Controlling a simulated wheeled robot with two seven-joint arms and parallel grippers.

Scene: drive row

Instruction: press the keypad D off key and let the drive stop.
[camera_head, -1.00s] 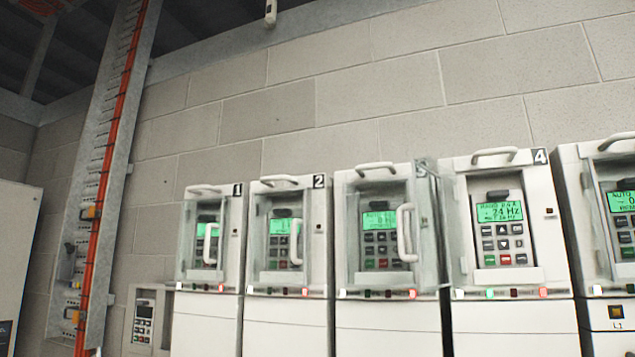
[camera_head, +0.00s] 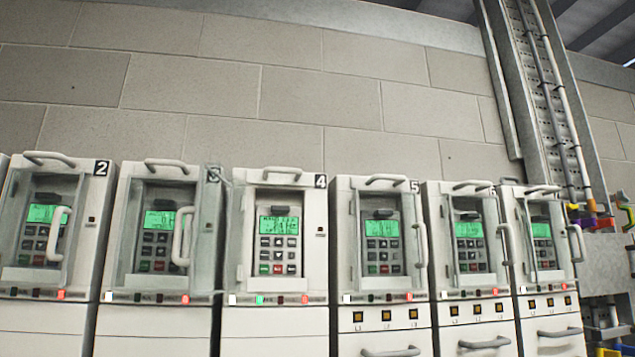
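A row of white drive cabinets stands along the wall, with number plates 2, 4, 5 and 6 readable. No letter D is readable on any keypad. Drive 4 (camera_head: 305,214) has a bare keypad (camera_head: 279,252) with a green display (camera_head: 279,225), whose text is too blurred to read, and a bottom row with coloured keys. A clear pane stands out at its left side, over the plate of drive 3, like a door swung open. A green lamp (camera_head: 260,300) glows below drive 4. Neither of my grippers is in view.
Drive 2 (camera_head: 83,235), drive 3 (camera_head: 120,240), drive 5 (camera_head: 345,225) and drive 6 (camera_head: 432,225) have handled clear covers over their keypads. Pull handles (camera_head: 392,351) stick out low at the right. A cable tray (camera_head: 545,100) climbs the wall at far right.

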